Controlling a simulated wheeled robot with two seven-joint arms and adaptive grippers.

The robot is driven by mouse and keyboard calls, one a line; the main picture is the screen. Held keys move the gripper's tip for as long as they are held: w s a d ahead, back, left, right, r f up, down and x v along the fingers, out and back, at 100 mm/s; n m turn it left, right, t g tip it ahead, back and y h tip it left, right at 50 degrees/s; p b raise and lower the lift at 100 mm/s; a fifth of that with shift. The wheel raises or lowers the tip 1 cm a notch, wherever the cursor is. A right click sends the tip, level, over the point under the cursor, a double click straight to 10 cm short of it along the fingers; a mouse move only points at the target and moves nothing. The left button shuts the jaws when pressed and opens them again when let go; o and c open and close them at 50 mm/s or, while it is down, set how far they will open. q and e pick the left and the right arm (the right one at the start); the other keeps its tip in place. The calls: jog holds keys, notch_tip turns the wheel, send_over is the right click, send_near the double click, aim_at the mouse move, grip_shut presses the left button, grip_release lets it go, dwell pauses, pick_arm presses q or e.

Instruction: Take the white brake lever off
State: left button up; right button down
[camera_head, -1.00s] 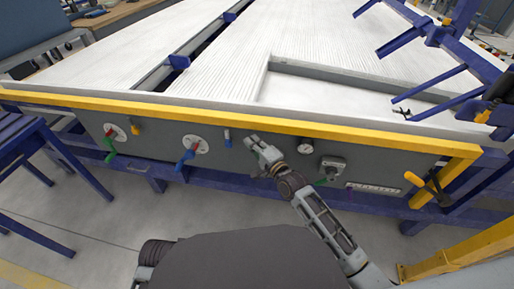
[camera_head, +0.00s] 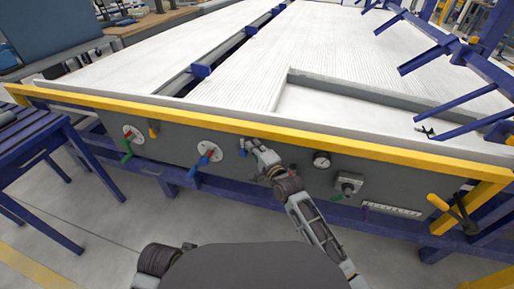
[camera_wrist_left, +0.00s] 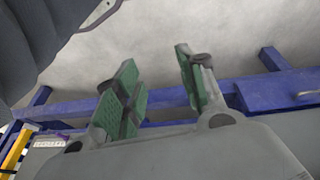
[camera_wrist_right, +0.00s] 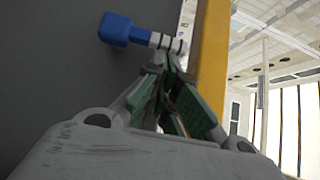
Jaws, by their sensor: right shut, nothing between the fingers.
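A small lever with a pale ringed shaft and a blue knob (camera_head: 242,153) is on the grey panel, just under the yellow rail. In the right wrist view the blue knob (camera_wrist_right: 116,29) points left and the pale shaft (camera_wrist_right: 165,42) ends near the yellow rail. No fully white lever shows. My right gripper (camera_head: 247,144) is at this lever, fingers shut and empty; its tips (camera_wrist_right: 163,62) are right by the shaft, and I cannot tell whether they touch. My left gripper (camera_wrist_left: 160,85) is open and empty, seen only in its wrist view.
The yellow rail (camera_head: 250,128) runs above. Floor in front is clear.

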pick_arm(q)
jog(key=shift+s+f, duration=0.15)
dwell(0.3)
jog(key=s+a+f+g+y+p, duration=0.1)
jog(key=a+f+p, duration=0.2)
jog(key=f+p, duration=0.5)
jog(key=shift+a+f, duration=0.4)
jog(key=shift+f, duration=2.85)
pick_arm(e)
jog(key=shift+w+a+r+n+g, duration=0.25)
jog(key=shift+a+r, duration=0.1)
jog(key=shift+a, duration=0.3)
jog(key=shift+w+a+r+n+g, duration=0.15)
jog(key=shift+a+r+n, duration=0.15)
jog(key=shift+a, duration=0.3)
jog(key=shift+s, duration=0.1)
jog(key=v, duration=1.2)
jog(key=shift+r, duration=0.15)
jog(key=shift+a, duration=0.15)
